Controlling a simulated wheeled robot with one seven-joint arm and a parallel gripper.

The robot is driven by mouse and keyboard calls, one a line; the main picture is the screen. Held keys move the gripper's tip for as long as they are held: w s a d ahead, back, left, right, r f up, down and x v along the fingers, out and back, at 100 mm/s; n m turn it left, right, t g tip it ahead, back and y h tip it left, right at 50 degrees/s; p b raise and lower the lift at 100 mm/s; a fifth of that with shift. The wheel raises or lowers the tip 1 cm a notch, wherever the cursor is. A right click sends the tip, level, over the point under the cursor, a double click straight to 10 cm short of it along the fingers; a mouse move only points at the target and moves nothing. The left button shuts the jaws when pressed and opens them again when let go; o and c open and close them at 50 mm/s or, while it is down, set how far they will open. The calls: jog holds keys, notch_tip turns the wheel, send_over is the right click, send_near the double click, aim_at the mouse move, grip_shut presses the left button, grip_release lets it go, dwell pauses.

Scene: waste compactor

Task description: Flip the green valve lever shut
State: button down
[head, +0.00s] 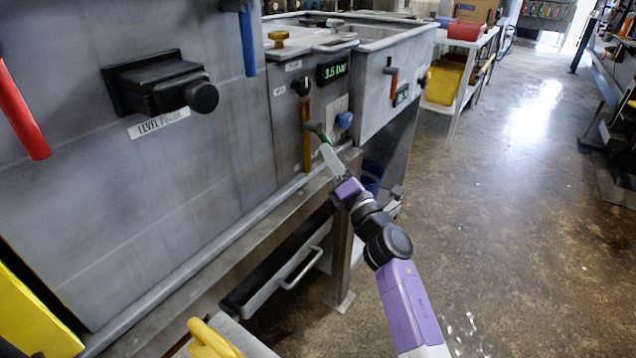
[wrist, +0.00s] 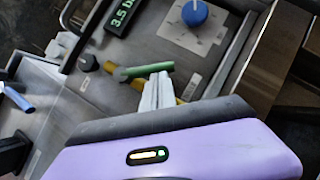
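The green valve lever (head: 317,131) is on the front of the grey machine, below the 3.5 bar display. In the wrist view the green lever (wrist: 148,70) lies roughly level, pointing right from its pivot. My gripper (head: 326,150) is just below and in front of it. In the wrist view my gripper's pale fingers (wrist: 158,82) are together with nothing seen between them. Their tips reach the lower edge of the green lever; I cannot tell whether they touch it. The fingers hide part of a brass-coloured lever (wrist: 135,84) behind.
A blue knob (head: 345,120) sits right of the green lever. A brown lever (head: 306,135) hangs just left of it. A red-handled lever (head: 394,85) is on the panel farther right. A metal frame rail (head: 250,225) runs below. Open floor (head: 520,230) lies to the right.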

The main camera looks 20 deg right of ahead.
jog(key=shift+w+d+r+n+y+b, duration=0.55)
jog(key=shift+n+y+b, duration=0.8)
jog(key=shift+n+b, duration=1)
jog(key=shift+w+d+r+n+y+b, duration=0.55)
jog(key=shift+n+y+b, duration=0.9)
jog(key=shift+b, duration=1.7)
jog(key=shift+w+d+r+n+y+b, duration=0.3)
jog(key=shift+d+r+n+y+b, duration=0.75)
jog(key=shift+n+b, duration=1.35)
jog(key=shift+a+f+m+y+b, duration=0.2)
jog(key=shift+f+m+y+b, duration=0.05)
jog(key=shift+m+b, duration=0.15)
jog(key=s+d+f, duration=0.5)
jog(key=s+f, duration=0.2)
jog(key=f, duration=0.2)
jog(key=shift+s+d+f, duration=0.15)
jog(key=shift+d+f, duration=0.05)
jog(key=shift+f, duration=0.15)
